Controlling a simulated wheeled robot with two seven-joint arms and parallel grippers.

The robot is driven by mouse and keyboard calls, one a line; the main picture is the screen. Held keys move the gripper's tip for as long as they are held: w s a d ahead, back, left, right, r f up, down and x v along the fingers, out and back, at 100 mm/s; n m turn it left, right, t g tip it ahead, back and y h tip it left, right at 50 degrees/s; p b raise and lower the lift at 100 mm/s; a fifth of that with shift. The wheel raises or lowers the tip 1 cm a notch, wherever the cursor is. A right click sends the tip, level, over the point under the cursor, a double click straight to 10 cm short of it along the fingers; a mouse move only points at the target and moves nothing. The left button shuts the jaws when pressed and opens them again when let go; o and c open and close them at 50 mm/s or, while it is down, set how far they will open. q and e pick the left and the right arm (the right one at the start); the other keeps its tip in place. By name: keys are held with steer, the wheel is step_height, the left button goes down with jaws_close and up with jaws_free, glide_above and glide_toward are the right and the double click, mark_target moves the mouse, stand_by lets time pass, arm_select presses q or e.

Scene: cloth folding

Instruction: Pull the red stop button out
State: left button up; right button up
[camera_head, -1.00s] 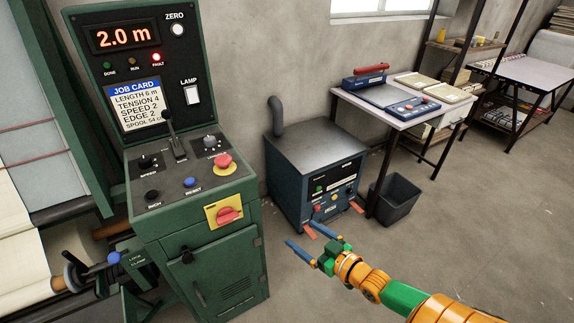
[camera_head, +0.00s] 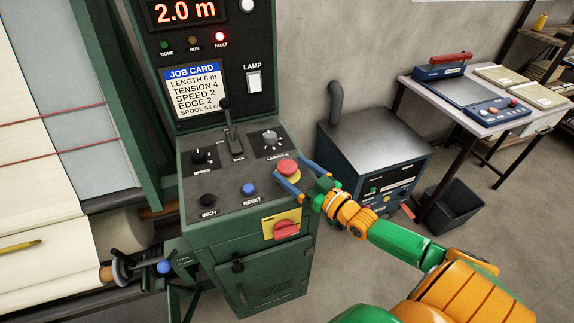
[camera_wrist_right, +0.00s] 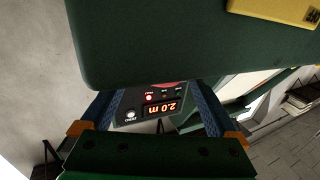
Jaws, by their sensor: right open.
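The red stop button (camera_head: 288,167) sits on a yellow base at the right front of the green console's sloped top. My right gripper (camera_head: 291,171) is at the console's right edge, open, with one blue finger on each side of the button in the head view. Contact cannot be told. In the right wrist view, my open fingers (camera_wrist_right: 158,108) point past the console's green side, and only a red sliver of the button (camera_wrist_right: 176,84) shows beyond its edge. My left gripper is not in view.
A red rotary switch (camera_head: 286,229) on a yellow plate is on the console front below. The blue reset button (camera_head: 248,189) and black knobs are left of the stop button. The red FAULT lamp (camera_head: 220,36) is lit. A dark blue cabinet (camera_head: 372,150) stands right of the console.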

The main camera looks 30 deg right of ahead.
steer(key=shift+w+a, duration=0.2)
steer(key=shift+w, duration=0.45)
steer(key=shift+w+a, duration=0.15)
steer(key=shift+w, duration=0.5)
steer(key=shift+s+d, duration=0.1)
steer(key=shift+s, duration=0.05)
steer(key=c, duration=0.4)
jaws_close()
